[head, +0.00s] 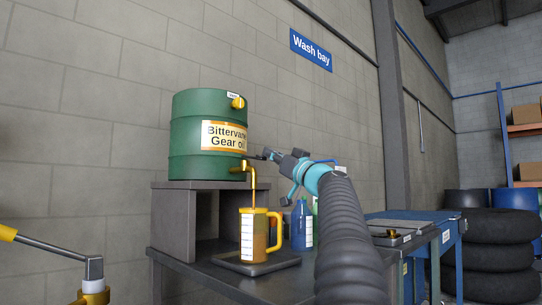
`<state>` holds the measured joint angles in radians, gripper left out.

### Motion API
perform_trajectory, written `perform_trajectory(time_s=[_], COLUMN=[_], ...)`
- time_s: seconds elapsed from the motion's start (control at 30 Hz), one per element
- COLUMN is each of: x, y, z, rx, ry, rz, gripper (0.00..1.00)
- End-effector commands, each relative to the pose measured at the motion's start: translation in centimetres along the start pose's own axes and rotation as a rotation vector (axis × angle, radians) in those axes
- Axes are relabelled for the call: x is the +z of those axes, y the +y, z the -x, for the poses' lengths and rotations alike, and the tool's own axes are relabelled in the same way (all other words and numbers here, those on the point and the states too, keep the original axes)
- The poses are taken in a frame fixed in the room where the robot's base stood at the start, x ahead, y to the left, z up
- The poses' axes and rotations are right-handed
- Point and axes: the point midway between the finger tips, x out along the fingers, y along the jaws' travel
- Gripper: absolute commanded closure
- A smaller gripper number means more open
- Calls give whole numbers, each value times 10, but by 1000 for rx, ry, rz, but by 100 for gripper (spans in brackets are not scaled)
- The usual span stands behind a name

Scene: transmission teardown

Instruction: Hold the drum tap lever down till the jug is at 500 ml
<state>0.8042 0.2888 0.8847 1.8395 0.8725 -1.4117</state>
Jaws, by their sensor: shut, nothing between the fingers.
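The green drum (182,137) labelled Bittervane Gear oil rests on a grey stand. Its brass tap (251,172) points down over the jug (261,238). The jug is amber, with a handle on its right and a white scale strip on its front. A thin amber stream (253,199) runs from the tap into the jug. The liquid level and the scale marks are too small to read. My gripper (268,155) is shut and empty, with its tips at the dark tap lever just above the spout. I cannot tell if they touch; the lever is mostly hidden.
The jug stands on a dark flat tray (228,262) on the bench. A blue workbench (452,238) and stacked tyres (495,255) are at the right. A yellow-handled lever (50,245) is at the lower left.

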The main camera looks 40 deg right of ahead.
Motion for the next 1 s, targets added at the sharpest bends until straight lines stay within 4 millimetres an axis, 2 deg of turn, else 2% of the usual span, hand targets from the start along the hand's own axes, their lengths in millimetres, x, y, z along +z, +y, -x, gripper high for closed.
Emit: perform_trajectory(time_s=[0.3,0.37,0.8,1.0], x=[-39,-29,-21,-20], y=[-3,-2,-3,-3], z=[-15,-1,66,84], rx=[-6,-3,-5,-6], ry=[1,-1,1,0], rz=[-1,-1,-1,-1], gripper=[100,100,100,100])
